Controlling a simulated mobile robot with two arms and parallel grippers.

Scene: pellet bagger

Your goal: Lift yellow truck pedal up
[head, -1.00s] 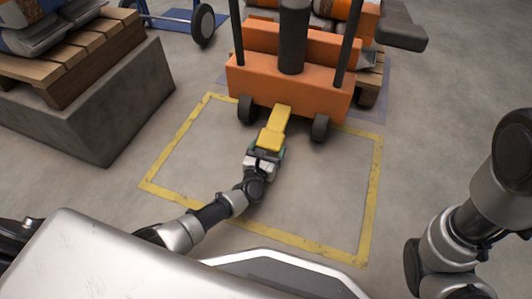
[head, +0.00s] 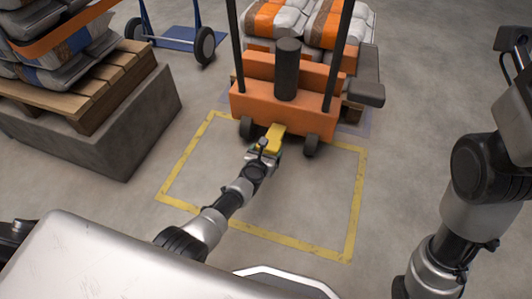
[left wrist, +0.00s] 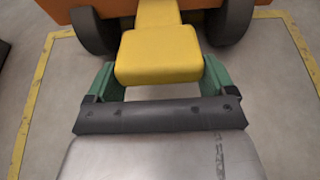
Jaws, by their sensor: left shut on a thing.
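The orange truck (head: 300,120) stands at the far edge of the yellow floor outline, with its dark wheels on the floor. Its yellow pedal (head: 275,134) sticks out toward me between the wheels. My left gripper (head: 265,149) reaches forward to the pedal's near end. In the left wrist view the broad yellow pedal block (left wrist: 158,55) sits between the green fingers of my left gripper (left wrist: 158,72), which is shut on it. The pedal's near end is partly hidden by my wrist in the head view. My right arm rises at the right; its gripper is out of view.
A pallet (head: 88,88) with stacked bags lies on a grey block (head: 125,135) at left. A blue hand cart (head: 180,43) stands behind it. Several bags (head: 318,22) are stacked behind the truck. The floor inside the yellow outline (head: 335,225) is mostly clear.

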